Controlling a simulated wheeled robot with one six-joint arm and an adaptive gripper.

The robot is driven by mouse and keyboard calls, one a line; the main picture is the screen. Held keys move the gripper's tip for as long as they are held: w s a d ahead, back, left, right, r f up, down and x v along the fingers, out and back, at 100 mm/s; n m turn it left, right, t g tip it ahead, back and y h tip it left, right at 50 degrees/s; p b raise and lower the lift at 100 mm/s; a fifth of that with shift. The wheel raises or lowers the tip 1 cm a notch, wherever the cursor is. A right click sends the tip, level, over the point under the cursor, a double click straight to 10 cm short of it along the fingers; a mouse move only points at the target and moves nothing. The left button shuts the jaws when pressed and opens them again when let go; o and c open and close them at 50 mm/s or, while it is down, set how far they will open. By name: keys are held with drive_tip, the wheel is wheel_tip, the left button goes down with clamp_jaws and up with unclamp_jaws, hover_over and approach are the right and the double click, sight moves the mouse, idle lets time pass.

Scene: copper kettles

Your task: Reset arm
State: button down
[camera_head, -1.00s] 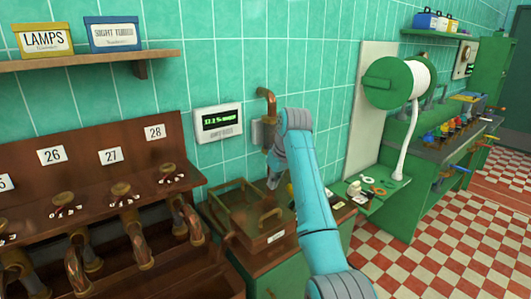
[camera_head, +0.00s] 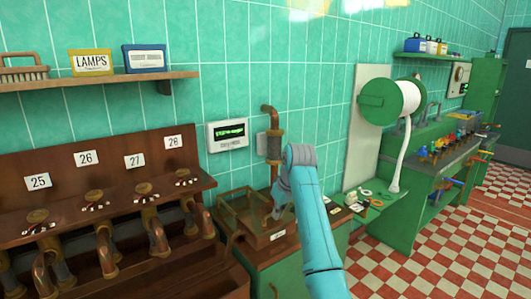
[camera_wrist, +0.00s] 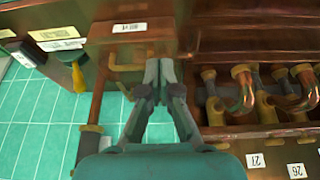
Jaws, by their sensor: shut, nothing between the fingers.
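My arm is light blue and reaches up from the bottom of the head view. My gripper (camera_head: 278,210) is grey and hangs at the arm's end, in front of a copper-brown tray (camera_head: 240,222) on the green cabinet. The arm partly hides it. In the wrist view my gripper (camera_wrist: 160,72) points away from the camera with its two fingers together. Nothing is between them. I cannot tell how far the fingertips are from the tray.
A vertical copper pipe (camera_head: 274,140) stands on the wall behind the gripper, beside a small display (camera_head: 228,134). A bench with several numbered taps (camera_head: 95,197) is at left. A green stand with a white roll (camera_head: 404,98) is at right. Checkered floor (camera_head: 440,245) lies open.

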drive_tip(key=s+d+f+m+t, duration=0.15)
drive_tip(key=s+f, duration=0.25)
drive_tip(key=f, duration=0.9)
drive_tip(key=s+d+f+m+t, duration=0.1)
drive_tip(key=s+d+f, duration=0.2)
drive_tip(key=f, duration=1)
drive_tip(key=s+d+f+m+t, duration=0.1)
drive_tip(key=s+d+f, duration=0.1)
drive_tip(key=s+f, duration=0.65)
drive_tip(key=s+d+f+m+t, duration=0.1)
drive_tip(key=s+d+f+t, duration=0.15)
drive_tip(key=s+f, duration=0.6)
drive_tip(key=s+d+r+m+t+h, duration=0.1)
drive_tip(key=s+d+r, duration=0.15)
drive_tip(key=s, duration=1.15)
drive_tip(key=s+d+r+t+h, duration=0.1)
drive_tip(key=s+d+r, duration=0.15)
drive_tip(key=s, duration=1.15)
drive_tip(key=s+r+m+t, duration=0.1)
drive_tip(key=s+r+t, duration=0.2)
drive_tip(key=s+r, duration=1.4)
wheel_tip(320, 180, up, 3)
drive_tip(key=shift+s+d+f, duration=0.1)
drive_tip(key=shift+s+d, duration=0.05)
drive_tip(key=shift+d, duration=0.2)
